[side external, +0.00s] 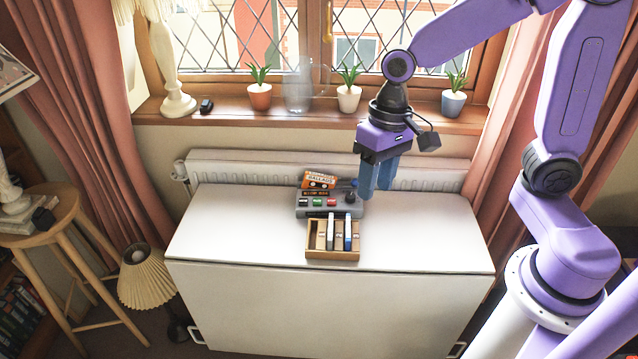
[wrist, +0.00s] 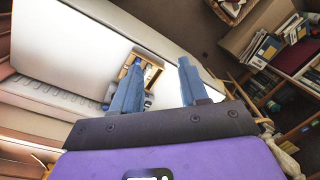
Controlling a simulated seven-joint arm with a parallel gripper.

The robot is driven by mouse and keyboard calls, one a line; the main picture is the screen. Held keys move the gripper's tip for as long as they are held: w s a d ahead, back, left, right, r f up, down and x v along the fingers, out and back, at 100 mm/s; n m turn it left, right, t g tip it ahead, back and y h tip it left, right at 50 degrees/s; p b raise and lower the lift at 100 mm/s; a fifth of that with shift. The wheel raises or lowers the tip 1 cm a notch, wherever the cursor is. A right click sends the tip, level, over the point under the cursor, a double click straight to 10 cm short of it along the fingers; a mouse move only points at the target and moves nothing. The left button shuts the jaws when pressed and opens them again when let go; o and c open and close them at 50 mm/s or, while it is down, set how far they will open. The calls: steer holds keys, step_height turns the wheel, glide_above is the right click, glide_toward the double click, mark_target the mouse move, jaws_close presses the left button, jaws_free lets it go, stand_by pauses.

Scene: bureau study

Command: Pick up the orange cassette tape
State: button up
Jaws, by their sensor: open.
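The orange cassette tape (side external: 319,180) leans upright at the back of a grey tape deck (side external: 320,210) on the white table, in the side view. My gripper (side external: 376,184) is to the right of the tape, fingers pointing down, apart from it. The blue fingers are spread with nothing between them; they also show in the wrist view (wrist: 161,64). I cannot make out the orange tape in the wrist view, where the left finger covers part of the deck area.
A wooden tray (side external: 320,255) with a few upright cassettes stands in front of the deck; part of it shows in the wrist view (wrist: 159,68). The white table (side external: 230,235) is clear to both sides. Potted plants line the windowsill (side external: 225,113) behind, above a radiator (side external: 240,168).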

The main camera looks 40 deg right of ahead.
steer(key=w+d+f+m+t+y, duration=0.1)
steer(key=w+d+f+m, duration=0.1)
steer(key=w+m, duration=0.55)
steer(key=w+d+f+m, duration=0.25)
steer(key=w+m, duration=0.25)
steer(key=w, duration=0.5)
steer(key=w+d+f+m+t, duration=0.1)
steer(key=w+d+f+m, duration=0.3)
steer(key=w+d+m, duration=0.3)
steer(key=w+d+f+m+t, duration=0.1)
steer(key=w+d+f+m, duration=0.25)
steer(key=d+m, duration=0.45)
steer(key=n, duration=0.2)
glide_toward(319, 178)
steer(key=shift+m+y, duration=0.25)
steer(key=shift+y, duration=0.05)
steer(key=x, duration=0.5)
steer(key=shift+w+d, duration=0.25)
steer(key=shift+d, duration=0.05)
steer(key=shift+d+x, duration=0.1)
steer(key=shift+x, duration=1.2)
steer(key=shift+d+x, duration=0.15)
steer(key=shift+x, duration=1.15)
steer(key=shift+f, duration=0.3)
jaws_close()
